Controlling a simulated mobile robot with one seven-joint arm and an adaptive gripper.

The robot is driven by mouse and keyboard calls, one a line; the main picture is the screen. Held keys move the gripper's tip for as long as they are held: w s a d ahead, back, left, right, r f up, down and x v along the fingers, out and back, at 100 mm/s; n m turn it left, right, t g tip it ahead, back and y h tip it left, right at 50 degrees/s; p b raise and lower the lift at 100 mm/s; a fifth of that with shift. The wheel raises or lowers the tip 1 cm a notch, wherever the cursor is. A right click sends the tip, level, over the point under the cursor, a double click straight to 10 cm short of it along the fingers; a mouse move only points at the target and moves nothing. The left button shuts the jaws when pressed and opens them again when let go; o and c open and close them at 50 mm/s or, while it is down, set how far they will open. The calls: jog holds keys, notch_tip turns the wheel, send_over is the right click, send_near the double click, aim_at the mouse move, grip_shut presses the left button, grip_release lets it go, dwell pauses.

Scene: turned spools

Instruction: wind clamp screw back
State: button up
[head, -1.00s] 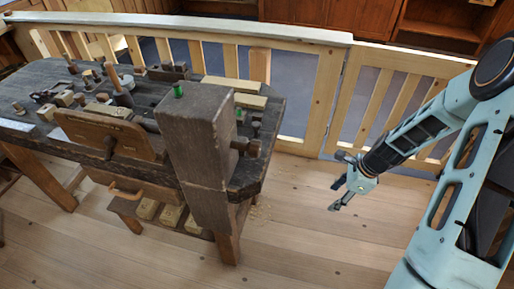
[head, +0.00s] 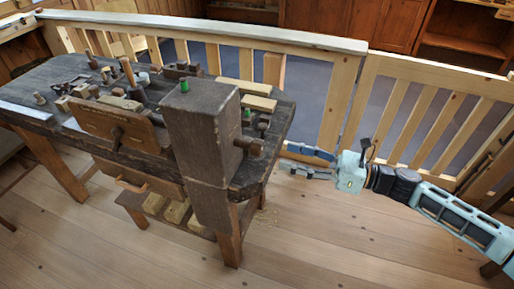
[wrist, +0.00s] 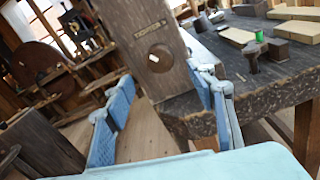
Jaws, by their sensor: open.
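The clamp screw (head: 248,146) is a brown wooden screw with a round head, sticking out of the right side of the dark upright post (head: 203,140) on the workbench. In the wrist view its round end (wrist: 160,57) faces me, with a small pale mark at its centre. My gripper (head: 288,157) is open and empty, reaching left toward the screw at the bench's right end, with a gap between them. In the wrist view its blue-padded fingers (wrist: 165,92) stand apart, with the screw's end seen between and beyond them.
The workbench (head: 60,128) holds wooden blocks, pegs and tools. A green-topped peg (wrist: 260,37) stands on it near the right finger in the wrist view. A wooden railing (head: 335,100) runs behind my arm. The floor (head: 330,235) in front is clear.

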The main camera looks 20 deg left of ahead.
aim_at(263, 149)
jog(key=a, duration=0.7)
jog(key=w+a, duration=0.1)
jog(key=a, duration=0.2)
jog(key=shift+a, duration=0.35)
jog(key=c, duration=1.2)
jog(key=shift+n, duration=0.4)
